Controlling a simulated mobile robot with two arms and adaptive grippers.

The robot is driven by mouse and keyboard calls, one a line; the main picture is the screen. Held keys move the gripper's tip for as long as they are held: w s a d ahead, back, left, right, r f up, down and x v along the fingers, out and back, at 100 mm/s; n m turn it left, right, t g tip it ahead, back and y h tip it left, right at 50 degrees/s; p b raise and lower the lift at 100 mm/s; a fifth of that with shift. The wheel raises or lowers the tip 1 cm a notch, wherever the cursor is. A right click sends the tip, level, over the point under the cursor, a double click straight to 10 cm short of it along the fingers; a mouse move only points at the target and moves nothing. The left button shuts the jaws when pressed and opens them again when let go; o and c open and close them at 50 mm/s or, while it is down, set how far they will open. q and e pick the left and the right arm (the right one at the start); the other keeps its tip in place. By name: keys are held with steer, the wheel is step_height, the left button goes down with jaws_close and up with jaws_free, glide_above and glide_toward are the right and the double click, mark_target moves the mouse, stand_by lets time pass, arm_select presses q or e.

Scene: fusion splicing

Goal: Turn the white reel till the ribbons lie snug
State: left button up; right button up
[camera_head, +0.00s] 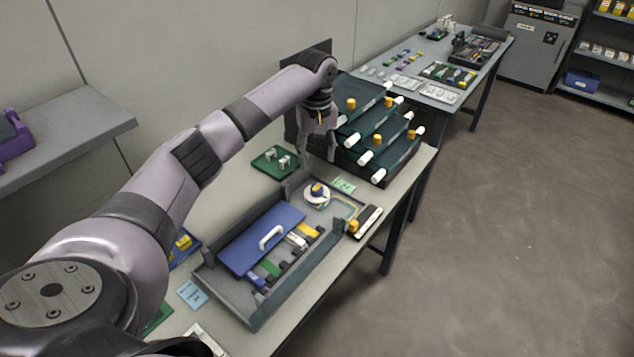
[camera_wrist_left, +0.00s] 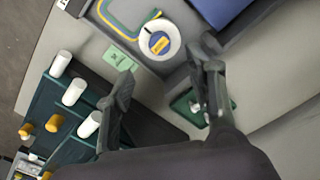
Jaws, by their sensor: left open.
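The white reel (camera_head: 311,203) with a yellow and blue centre sits in the far end of the grey tray (camera_head: 213,284). It also shows at the top of the left wrist view (camera_wrist_left: 173,37). Yellow and teal ribbons (camera_wrist_left: 112,27) curve in a loop beside the reel; in the head view they run to the tray's right side. I cannot tell how tightly they lie. My left gripper (camera_head: 318,152) is open and empty, beyond the reel's end of the tray. In the left wrist view its spread fingers (camera_wrist_left: 165,68) lie below the reel, apart from it. My right gripper is not in view.
Stacked dark green trays (camera_head: 376,132) with white rollers and orange knobs stand right of my gripper. A small green board (camera_head: 266,165) lies left of it. A blue lid (camera_head: 240,247) with a white handle covers part of the grey tray. A black-based yellow-knobbed piece (camera_head: 366,221) sits at its right.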

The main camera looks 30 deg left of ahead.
mark_target(317, 187)
arm_select(q)
step_height(317, 187, down, 10)
steer(key=shift+r+p, duration=0.2)
steer(key=shift+p, duration=0.1)
steer(key=shift+w+a+f, duration=0.1)
steer(key=shift+f, duration=0.35)
steer(key=shift+c, duration=0.6)
steer(key=c, duration=1)
steer(key=shift+c, duration=0.2)
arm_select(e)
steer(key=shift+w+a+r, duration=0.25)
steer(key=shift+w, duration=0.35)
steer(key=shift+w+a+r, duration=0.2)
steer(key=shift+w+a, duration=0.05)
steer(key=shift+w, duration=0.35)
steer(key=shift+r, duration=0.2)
